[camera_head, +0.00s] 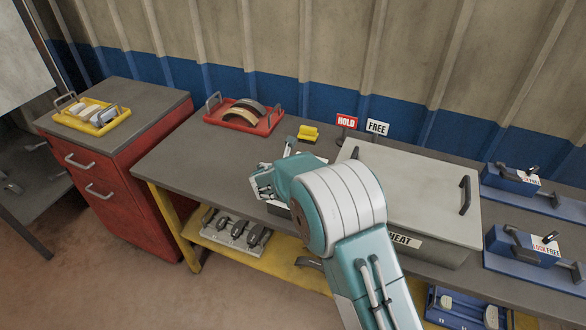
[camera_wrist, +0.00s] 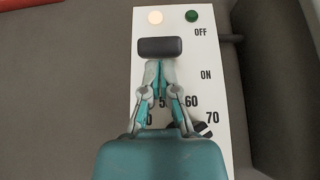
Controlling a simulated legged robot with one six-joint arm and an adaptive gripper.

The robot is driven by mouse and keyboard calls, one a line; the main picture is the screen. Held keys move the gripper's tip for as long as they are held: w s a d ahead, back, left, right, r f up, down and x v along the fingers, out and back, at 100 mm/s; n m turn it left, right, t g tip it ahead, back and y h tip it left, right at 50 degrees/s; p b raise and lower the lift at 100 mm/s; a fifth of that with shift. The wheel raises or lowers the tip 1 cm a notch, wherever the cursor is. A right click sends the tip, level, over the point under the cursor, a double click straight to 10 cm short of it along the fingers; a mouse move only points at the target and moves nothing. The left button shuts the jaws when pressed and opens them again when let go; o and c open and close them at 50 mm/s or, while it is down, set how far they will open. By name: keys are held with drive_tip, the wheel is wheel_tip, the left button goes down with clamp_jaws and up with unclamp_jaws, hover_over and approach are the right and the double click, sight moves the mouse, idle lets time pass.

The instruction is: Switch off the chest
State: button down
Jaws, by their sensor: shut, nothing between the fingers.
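The chest (camera_head: 410,190) is a grey box with a closed light lid, a black lid handle and a HEAT label on its front. In the wrist view, a white control panel (camera_wrist: 222,125) carries OFF and ON labels and a numbered scale. A dark switch handle (camera_wrist: 174,47) sits nearer OFF than ON. A pale lamp (camera_wrist: 155,16) looks lit; a green lamp (camera_wrist: 192,16) looks dark. My gripper (camera_wrist: 160,64) is shut and empty, its tips at the handle's near edge; I cannot tell if they touch. It also shows left of the chest (camera_head: 263,183).
HOLD (camera_head: 346,121) and FREE (camera_head: 377,128) signs stand behind the chest. A yellow block (camera_head: 309,133) and a red tray (camera_head: 244,116) with brake shoes are to the left. Blue fixtures (camera_head: 522,246) stand right. A yellow tray (camera_head: 92,116) rests on the red cabinet (camera_head: 120,195).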

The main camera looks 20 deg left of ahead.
drive_tip(key=shift+w+r+g, duration=0.25)
drive_tip(key=shift+g, duration=0.25)
drive_tip(key=shift+w+r+g, duration=0.3)
drive_tip(key=shift+w+g, duration=0.1)
drive_tip(key=shift+g, duration=0.3)
drive_tip(key=shift+w+d+r, duration=0.1)
drive_tip(key=shift+w+r, duration=0.15)
drive_tip(key=shift+w, duration=0.45)
drive_tip(key=shift+r, duration=0.15)
drive_tip(key=shift+r, duration=0.65)
